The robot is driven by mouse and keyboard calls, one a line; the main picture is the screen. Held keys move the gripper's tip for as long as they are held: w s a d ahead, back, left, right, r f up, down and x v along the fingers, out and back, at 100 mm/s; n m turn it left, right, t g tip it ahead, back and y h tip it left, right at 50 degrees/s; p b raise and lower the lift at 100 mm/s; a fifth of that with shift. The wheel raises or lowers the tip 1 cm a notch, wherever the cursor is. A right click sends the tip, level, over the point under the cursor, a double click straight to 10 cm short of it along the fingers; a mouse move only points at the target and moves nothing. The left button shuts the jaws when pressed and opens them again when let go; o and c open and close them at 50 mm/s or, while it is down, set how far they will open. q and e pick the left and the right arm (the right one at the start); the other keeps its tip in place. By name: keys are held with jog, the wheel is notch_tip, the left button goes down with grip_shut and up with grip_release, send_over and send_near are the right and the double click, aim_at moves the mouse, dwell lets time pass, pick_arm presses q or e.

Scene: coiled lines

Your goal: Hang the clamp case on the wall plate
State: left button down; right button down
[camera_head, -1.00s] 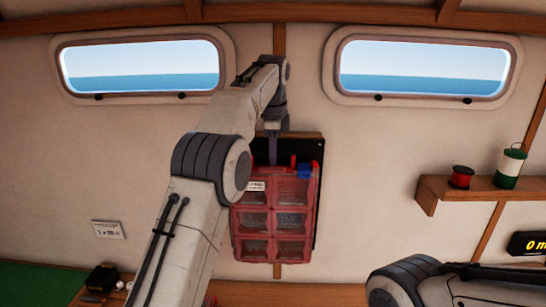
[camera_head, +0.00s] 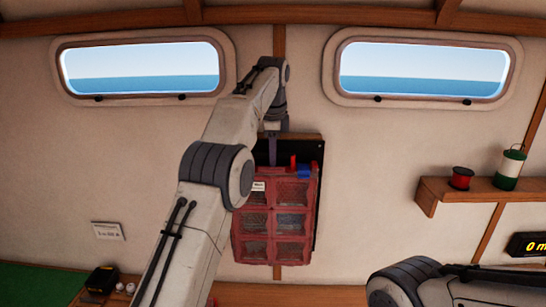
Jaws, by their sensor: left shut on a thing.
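The clamp case (camera_head: 274,222), red with several clear-fronted compartments and a small white label, hangs upright from my left gripper (camera_head: 272,158). My left gripper points down and is shut on the top of the case; its fingertips are partly hidden. The dark wall plate (camera_head: 316,150) is on the wall directly behind the case, which covers most of it. Only the plate's top and right edge show. I cannot tell whether the case touches the plate or is hooked on it. My right gripper is out of view.
A wooden shelf (camera_head: 482,191) at right holds a red spool (camera_head: 460,178) and a green-and-white container (camera_head: 509,168). A black box (camera_head: 102,280) stands on the counter at lower left. The wall between plate and shelf is clear.

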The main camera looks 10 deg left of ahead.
pick_arm(q)
jog(key=shift+w+f+b, duration=0.1)
jog(key=shift+f+b, duration=0.8)
dwell(0.8)
jog(key=shift+f, duration=0.35)
dwell(0.4)
